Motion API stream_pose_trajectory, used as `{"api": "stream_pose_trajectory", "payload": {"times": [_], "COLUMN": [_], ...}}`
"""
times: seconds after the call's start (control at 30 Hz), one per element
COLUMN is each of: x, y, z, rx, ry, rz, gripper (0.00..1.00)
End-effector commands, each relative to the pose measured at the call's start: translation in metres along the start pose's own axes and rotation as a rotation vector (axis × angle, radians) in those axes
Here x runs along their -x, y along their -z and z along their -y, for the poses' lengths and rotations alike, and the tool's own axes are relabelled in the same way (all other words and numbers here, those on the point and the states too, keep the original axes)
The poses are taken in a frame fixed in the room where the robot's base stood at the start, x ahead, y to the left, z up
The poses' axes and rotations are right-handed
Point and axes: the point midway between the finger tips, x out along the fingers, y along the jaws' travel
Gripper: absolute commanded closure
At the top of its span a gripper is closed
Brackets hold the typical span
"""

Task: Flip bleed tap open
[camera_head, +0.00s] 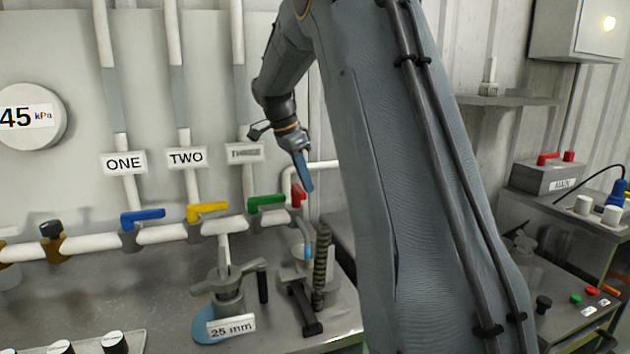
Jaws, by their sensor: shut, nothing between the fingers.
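A small red tap handle (298,196) sits at the right end of the white pipe run, just right of the green handle. It looks like the bleed tap, but I see no label on it. The red handle stands roughly upright, while the other handles lie along the pipe. My gripper (308,188) points down with its blue-grey fingers shut and empty. Its tips appear right beside the red handle, slightly to its right. I cannot tell whether they touch it. My arm hides what lies further right.
Blue (143,216), yellow (207,210) and green (267,201) tap handles line the pipe. A clamp-like fixture with a "25 mm" tag (231,328) stands on the bench below. A pressure dial (30,117) reads 45 kPa. A control box (545,178) stands at far right.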

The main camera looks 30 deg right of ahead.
Motion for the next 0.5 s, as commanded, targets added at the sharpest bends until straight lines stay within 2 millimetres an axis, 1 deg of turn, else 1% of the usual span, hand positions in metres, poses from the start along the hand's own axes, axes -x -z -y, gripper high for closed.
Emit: {"api": "stream_pose_trajectory", "payload": {"times": [0.17,0.27,0.3,0.37,0.5], "x": [-0.005,-0.01,-0.007,0.008,0.038], "y": [0.015,0.032,0.035,0.031,0.032], "z": [-0.002,-0.003,-0.002,0.0,0.0], "rx": [0.0,0.002,0.004,0.007,0.006], "ry": [0.0,0.001,0.005,0.008,0.006], "rz": [0.0,0.0,0.0,-0.001,-0.001], "gripper": [1.0,1.0,1.0,1.0,1.0]}}
